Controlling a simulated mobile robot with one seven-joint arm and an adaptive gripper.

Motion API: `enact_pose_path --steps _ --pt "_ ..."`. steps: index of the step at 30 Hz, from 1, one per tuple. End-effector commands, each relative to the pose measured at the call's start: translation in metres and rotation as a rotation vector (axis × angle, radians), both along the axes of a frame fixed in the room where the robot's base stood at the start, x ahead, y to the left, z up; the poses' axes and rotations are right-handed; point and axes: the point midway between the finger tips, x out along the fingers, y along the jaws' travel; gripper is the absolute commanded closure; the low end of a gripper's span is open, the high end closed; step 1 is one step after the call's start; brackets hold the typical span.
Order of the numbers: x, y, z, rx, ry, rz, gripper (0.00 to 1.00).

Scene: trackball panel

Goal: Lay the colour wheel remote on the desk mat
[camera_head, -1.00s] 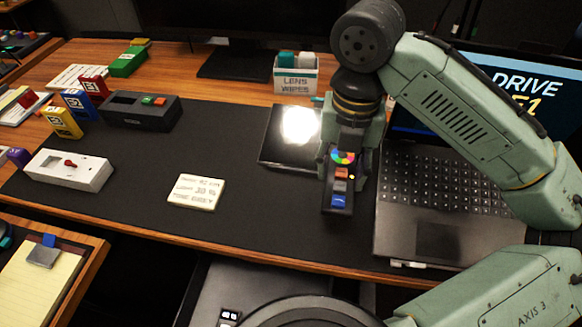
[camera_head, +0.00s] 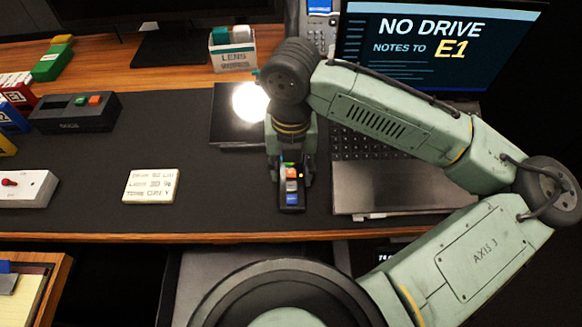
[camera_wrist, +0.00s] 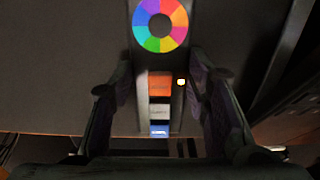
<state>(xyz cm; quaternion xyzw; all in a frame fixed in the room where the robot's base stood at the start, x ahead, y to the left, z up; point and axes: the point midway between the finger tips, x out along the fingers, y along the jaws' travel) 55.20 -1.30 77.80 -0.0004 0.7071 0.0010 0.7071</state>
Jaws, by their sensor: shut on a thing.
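The colour wheel remote (camera_head: 291,199) is a slim black bar with orange, white and blue buttons. My gripper (camera_head: 291,178) is shut on it near the front of the mat, just left of the laptop. In the wrist view the remote's colour wheel (camera_wrist: 160,24) and buttons show between the two fingers (camera_wrist: 160,98). In the head view the gripper hides the wheel. The dark desk mat (camera_head: 230,195) covers the middle of the desk. I cannot tell whether the remote touches the mat.
A laptop (camera_head: 380,197) stands right of the gripper, and a black pad with a bright glare (camera_head: 236,128) lies behind left. A note card (camera_head: 151,186) and a white switch box (camera_head: 25,188) lie further left. Mat between card and gripper is clear.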

Motion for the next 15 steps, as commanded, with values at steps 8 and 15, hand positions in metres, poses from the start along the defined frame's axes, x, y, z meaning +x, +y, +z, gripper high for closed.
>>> enact_pose_path --steps 8,15 --pt "0.0002 -0.0001 -0.0037 0.000 0.000 0.000 0.52" --pt "0.0001 -0.0001 -0.0037 0.000 0.000 0.000 0.37"
